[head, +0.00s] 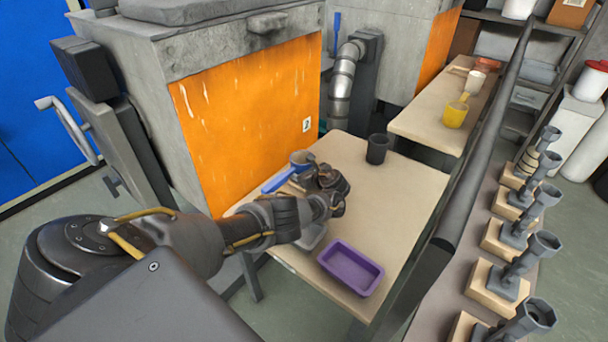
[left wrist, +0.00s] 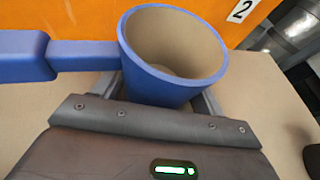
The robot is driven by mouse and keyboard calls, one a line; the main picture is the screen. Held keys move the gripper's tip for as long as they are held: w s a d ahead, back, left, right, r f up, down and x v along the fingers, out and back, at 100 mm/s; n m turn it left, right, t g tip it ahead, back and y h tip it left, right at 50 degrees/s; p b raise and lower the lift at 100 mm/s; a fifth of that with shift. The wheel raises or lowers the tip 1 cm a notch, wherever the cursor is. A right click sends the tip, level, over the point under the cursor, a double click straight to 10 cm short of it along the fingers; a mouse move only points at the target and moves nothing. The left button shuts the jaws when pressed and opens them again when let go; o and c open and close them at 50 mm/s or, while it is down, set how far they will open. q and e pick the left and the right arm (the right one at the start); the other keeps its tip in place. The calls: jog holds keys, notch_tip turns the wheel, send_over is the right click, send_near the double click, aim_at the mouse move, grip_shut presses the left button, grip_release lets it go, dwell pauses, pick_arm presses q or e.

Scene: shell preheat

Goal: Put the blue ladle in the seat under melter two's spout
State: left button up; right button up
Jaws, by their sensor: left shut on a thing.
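The blue ladle (head: 276,181) is at the left side of the near table, beside the orange front of a melter (head: 250,95). In the left wrist view its cup (left wrist: 165,90) is upright, open at the top and looks empty inside, with the handle pointing left. My left gripper (head: 316,175) is shut on the ladle's cup. I cannot tell whether the ladle touches the table. The melter's label in the left wrist view reads 2 (left wrist: 240,10). My gripper and arm hide part of the table, and I cannot make out the seat or the spout. My right gripper is not in view.
On the near table (head: 415,185) stand a dark cup (head: 377,149) and a purple tray (head: 350,267). A grey object (head: 312,236) is partly hidden under my arm. A yellow ladle (head: 455,114) is on the far table. A dark rail (head: 460,190) runs along the right.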

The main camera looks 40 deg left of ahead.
pick_arm(q)
jog(key=o, duration=1.2)
jog(key=shift+o, duration=0.2)
jog(key=shift+d+r, duration=0.15)
jog(key=shift+r, duration=0.1)
jog(key=p+v, duration=0.4)
jog(key=v, duration=0.2)
jog(key=shift+s+d+r+p, duration=0.1)
jog(key=shift+d+r+p, duration=0.1)
jog(key=shift+r+p, duration=0.15)
jog(key=p+v, duration=0.2)
jog(key=v, duration=0.1)
jog(key=shift+s+d, duration=0.15)
jog(key=shift+d, duration=0.25)
jog(key=shift+s+d+r, duration=0.15)
jog(key=shift+d, duration=0.4)
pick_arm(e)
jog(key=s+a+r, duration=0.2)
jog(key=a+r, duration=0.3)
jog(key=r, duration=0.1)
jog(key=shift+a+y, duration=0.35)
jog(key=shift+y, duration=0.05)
